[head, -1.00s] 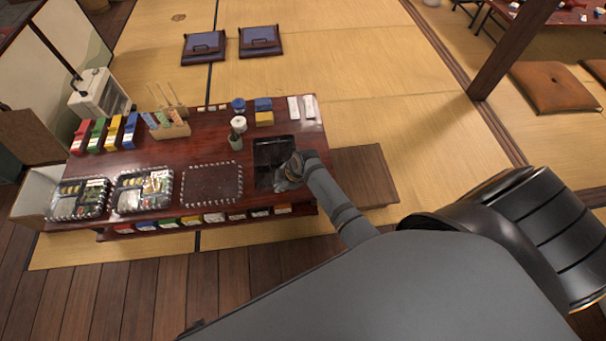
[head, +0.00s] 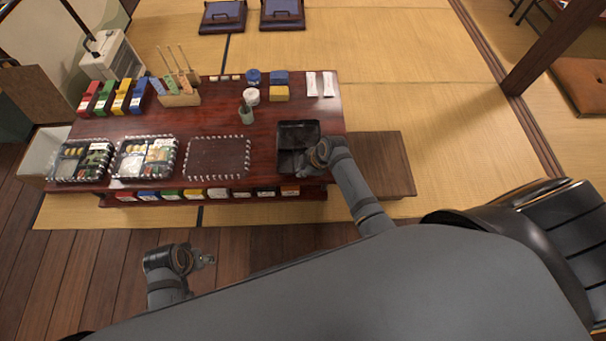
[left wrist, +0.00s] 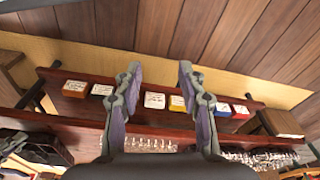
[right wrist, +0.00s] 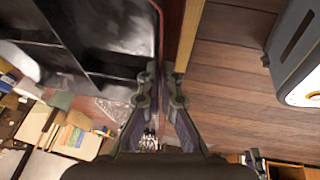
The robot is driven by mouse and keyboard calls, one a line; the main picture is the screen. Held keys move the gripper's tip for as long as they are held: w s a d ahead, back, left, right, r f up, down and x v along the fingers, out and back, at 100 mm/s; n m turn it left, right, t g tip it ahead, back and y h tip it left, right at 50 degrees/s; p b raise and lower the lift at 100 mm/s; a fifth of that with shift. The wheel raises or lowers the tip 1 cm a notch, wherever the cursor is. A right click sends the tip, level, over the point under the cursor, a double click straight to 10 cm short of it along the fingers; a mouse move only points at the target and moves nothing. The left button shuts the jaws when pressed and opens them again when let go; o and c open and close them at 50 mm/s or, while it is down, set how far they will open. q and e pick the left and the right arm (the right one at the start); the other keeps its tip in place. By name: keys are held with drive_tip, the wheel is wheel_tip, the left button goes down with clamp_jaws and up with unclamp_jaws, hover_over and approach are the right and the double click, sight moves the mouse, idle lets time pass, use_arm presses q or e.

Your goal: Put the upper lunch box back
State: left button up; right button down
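A black lunch box (head: 298,127) with inner dividers is at the right end of the dark red table. I cannot tell whether another box is under it. In the right wrist view its dark inside (right wrist: 105,22) and thin red rim show close up. My right gripper (head: 312,157) is at its near right corner. Its fingers (right wrist: 161,72) are close together with the rim between them. My left gripper (head: 207,260) is low in front of the table, over the wooden floor. In the left wrist view its fingers (left wrist: 159,68) are apart with nothing between them.
Coloured boxes, a wooden utensil holder (head: 180,99), a green cup (head: 246,115) and white packets stand behind. A wooden bench (head: 380,160) is at the right.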

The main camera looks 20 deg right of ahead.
drive_tip(key=shift+a+f+b, duration=0.1)
drive_tip(key=shift+f+b, duration=0.4)
drive_tip(key=shift+f, duration=0.4)
use_arm(q)
drive_tip(key=r, duration=0.3)
drive_tip(key=d+r, duration=0.1)
drive_tip(key=r, duration=0.1)
drive_tip(key=shift+s, duration=0.1)
use_arm(e)
drive_tip(key=c, duration=2)
unclamp_jaws()
drive_tip(key=shift+f, duration=0.1)
use_arm(q)
drive_tip(key=shift+f, duration=0.1)
use_arm(e)
drive_tip(key=o, duration=0.5)
